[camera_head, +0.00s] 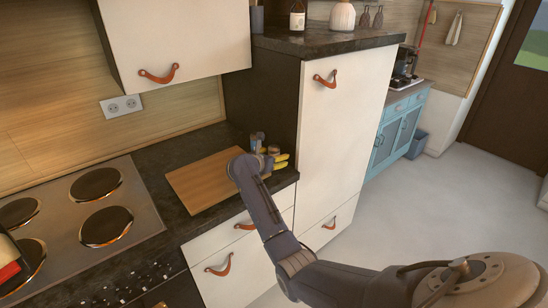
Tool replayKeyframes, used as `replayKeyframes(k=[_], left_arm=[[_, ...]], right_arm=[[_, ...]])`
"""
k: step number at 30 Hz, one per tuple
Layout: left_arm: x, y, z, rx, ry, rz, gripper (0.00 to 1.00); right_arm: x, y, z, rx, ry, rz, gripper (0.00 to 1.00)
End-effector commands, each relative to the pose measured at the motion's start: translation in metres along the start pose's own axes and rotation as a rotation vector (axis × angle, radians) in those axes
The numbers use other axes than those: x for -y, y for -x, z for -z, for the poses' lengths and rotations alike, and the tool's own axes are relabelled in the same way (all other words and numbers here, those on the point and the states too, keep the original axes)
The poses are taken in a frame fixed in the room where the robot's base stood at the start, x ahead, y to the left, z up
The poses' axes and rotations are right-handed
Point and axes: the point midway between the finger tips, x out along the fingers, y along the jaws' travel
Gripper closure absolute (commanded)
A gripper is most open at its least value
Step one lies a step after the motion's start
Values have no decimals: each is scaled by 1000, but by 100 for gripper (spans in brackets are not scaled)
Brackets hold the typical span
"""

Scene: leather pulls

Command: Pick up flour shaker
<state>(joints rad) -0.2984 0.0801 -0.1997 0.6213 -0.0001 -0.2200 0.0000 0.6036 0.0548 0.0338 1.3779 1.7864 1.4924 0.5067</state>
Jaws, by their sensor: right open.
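My right arm reaches in from the lower right, and its gripper (264,149) is over the counter at the right end of the wooden cutting board (203,182). This gripper is open. Small yellow items (281,158) show right beside its fingers; they are too small to name, and I cannot tell whether they touch the gripper. I cannot make out a flour shaker for sure; the gripper and wrist hide part of that corner of the counter.
The hob (84,222) with round plates lies left of the cutting board. A tall white cabinet (335,130) stands close to the right of the gripper. A white wall cupboard (175,40) hangs above. A bottle (297,17) and a pale vase (342,16) stand on the upper dark shelf.

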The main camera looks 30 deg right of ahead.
Motion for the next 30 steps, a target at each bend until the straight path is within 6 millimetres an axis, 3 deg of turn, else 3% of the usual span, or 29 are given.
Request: replayKeyframes(k=[8,24,30], left_arm=[[0,0,-2,2,0,-1,66],[-1,0,-3,3,0,-1,66],[-1,0,-3,3,0,-1,66]], right_arm=[[0,-2,0,0,0,0,32],[0,-2,0,0,1,0,92],[0,-1,0,0,1,0,93]])
